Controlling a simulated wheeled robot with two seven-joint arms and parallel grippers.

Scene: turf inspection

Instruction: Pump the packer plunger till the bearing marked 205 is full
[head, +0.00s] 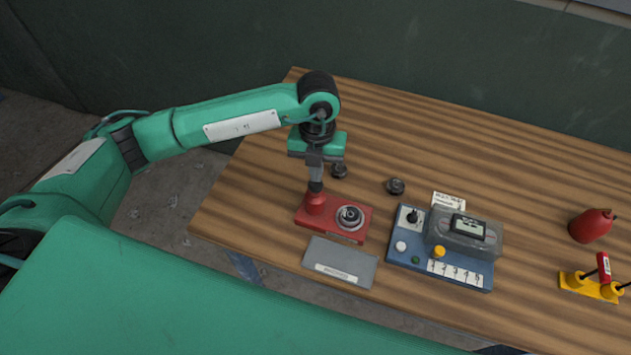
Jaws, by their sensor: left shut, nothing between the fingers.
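The red packer (334,228) stands near the left part of the table. A ring-shaped metal bearing (350,217) sits on its right side; no number on it can be read. My left gripper (316,186) is shut and points down over the packer's red post (315,204), its tips at or just above the dark plunger top. I cannot tell whether they touch. Two small dark round parts, one behind the gripper (339,170) and one farther right (396,186), lie on the table; their markings are unreadable. My right gripper is not in view.
A grey labelled plate (340,262) lies in front of the packer. A blue panel (405,255) with a display, knobs and a numbered strip stands to its right. A white card (449,201), a red bottle (591,225) and a yellow stand (575,281) lie farther right. The table's back is clear.

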